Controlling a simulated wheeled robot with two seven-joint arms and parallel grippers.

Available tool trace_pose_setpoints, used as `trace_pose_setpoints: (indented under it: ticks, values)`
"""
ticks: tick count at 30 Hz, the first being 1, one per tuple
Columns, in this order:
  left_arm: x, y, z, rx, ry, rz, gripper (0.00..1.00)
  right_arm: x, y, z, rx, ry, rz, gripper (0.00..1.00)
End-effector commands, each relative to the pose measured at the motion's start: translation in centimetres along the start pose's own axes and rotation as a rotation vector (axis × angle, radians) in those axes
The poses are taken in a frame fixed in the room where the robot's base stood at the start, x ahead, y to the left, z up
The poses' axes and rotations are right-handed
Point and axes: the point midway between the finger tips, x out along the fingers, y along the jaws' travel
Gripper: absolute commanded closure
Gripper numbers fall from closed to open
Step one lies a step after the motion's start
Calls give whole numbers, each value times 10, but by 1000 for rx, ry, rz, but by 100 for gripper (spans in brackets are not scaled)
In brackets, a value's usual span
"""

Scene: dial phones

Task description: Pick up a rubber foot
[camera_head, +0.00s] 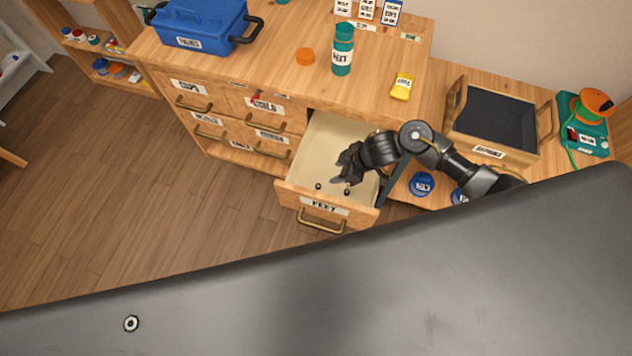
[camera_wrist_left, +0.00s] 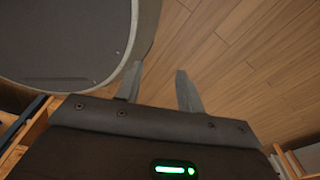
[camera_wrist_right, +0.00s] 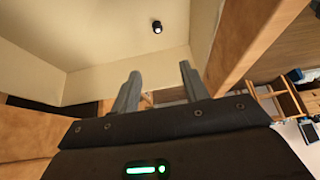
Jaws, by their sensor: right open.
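The drawer labelled FEET (camera_head: 310,209) is pulled open below the wooden counter. Small dark rubber feet lie on its pale floor; one rubber foot (camera_head: 318,187) is near the front left, and another small dark piece (camera_head: 347,192) is just below my right gripper. In the right wrist view a single black rubber foot (camera_wrist_right: 157,27) lies beyond the fingertips. My right gripper (camera_head: 341,180) reaches into the drawer from the right; its fingers (camera_wrist_right: 158,78) are apart with nothing between them. My left gripper (camera_wrist_left: 158,76) is open and empty over the wood floor, outside the head view.
Closed labelled drawers (camera_head: 230,125) stand left of the open one. On the counter are a blue toolbox (camera_head: 203,28), a teal bottle (camera_head: 342,50) and a yellow container (camera_head: 402,87). A dark-lined wooden tray (camera_head: 495,118) stands at right.

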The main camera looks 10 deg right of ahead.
Motion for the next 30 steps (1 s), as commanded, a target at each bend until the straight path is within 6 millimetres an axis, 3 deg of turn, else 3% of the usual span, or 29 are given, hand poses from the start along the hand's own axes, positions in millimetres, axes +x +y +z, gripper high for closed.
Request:
trace_pose_setpoints:
  ticks: [1,9,17,24,30]
  values:
    - [14,2,8,0,-8,2,62,12,0,9,2,-1,1,55]
    - [43,4,26,0,-30,4,62,37,1,26,7,-1,4,55]
    - [47,2,11,0,-8,1,62,41,0,26,6,0,3,55]
    - [57,2,11,0,-6,1,62,77,0,26,6,1,1,55]
    - [60,2,13,0,-9,1,62,95,0,25,5,1,2,55]
